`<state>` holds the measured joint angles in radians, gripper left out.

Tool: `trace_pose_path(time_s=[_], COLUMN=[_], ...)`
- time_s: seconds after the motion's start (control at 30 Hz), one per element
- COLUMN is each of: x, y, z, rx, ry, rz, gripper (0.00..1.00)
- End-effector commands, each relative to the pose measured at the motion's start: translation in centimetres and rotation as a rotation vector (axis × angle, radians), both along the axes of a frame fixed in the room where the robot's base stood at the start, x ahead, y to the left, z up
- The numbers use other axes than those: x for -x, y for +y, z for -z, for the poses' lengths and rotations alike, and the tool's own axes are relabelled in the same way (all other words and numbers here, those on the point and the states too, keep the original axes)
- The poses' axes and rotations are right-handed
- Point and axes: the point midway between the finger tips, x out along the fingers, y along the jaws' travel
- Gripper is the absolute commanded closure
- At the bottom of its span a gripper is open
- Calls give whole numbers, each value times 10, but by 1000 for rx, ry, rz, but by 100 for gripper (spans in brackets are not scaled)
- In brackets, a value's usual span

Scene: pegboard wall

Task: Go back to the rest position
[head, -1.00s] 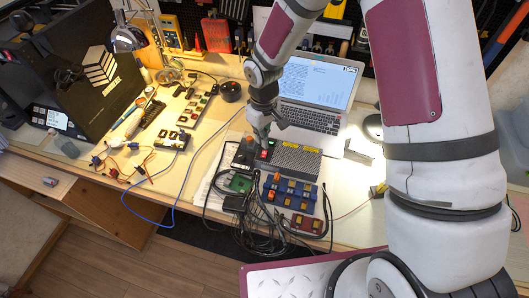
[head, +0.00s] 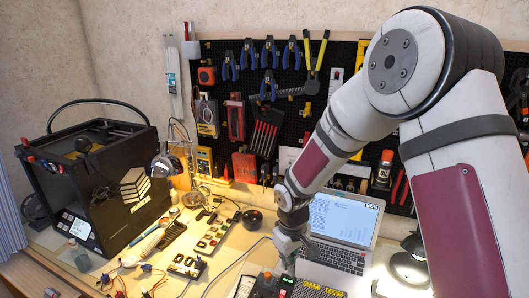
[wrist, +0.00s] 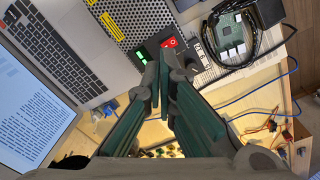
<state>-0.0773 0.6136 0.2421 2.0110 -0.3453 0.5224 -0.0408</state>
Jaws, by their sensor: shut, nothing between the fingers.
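My gripper (head: 290,262) is shut and empty, pointing down over the workbench in front of the laptop. In the wrist view its dark green fingers (wrist: 165,72) come together at the tips. Below it is a grey perforated box (head: 318,290) with a red switch (head: 267,275) and a green-lit switch (head: 287,281). The wrist view shows the box (wrist: 125,22), the red switch (wrist: 168,43) and the green light (wrist: 142,56) just beyond the fingertips. The fingertips appear apart from the box. The box's lower part is cut off in the head view.
An open laptop (head: 340,222) stands close behind and right of my gripper. A lamp (head: 408,262) stands further right. A black 3D printer (head: 100,190) is at left. The pegboard (head: 285,130) with hanging tools is behind. A green circuit board (wrist: 232,35) and cables lie near the box.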

Motion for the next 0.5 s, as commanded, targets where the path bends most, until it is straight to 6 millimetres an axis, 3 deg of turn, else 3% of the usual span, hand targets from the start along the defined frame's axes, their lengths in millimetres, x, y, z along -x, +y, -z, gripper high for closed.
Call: trace_pose_path(time_s=[0.03, 0.2, 0.5], x=[0, 13, 62], y=[-8, -35, -76], z=[-24, -91, -190], rx=[7, 27, 21], ry=[-29, -97, -212], rz=[23, 107, 266], gripper=[100, 100, 100])
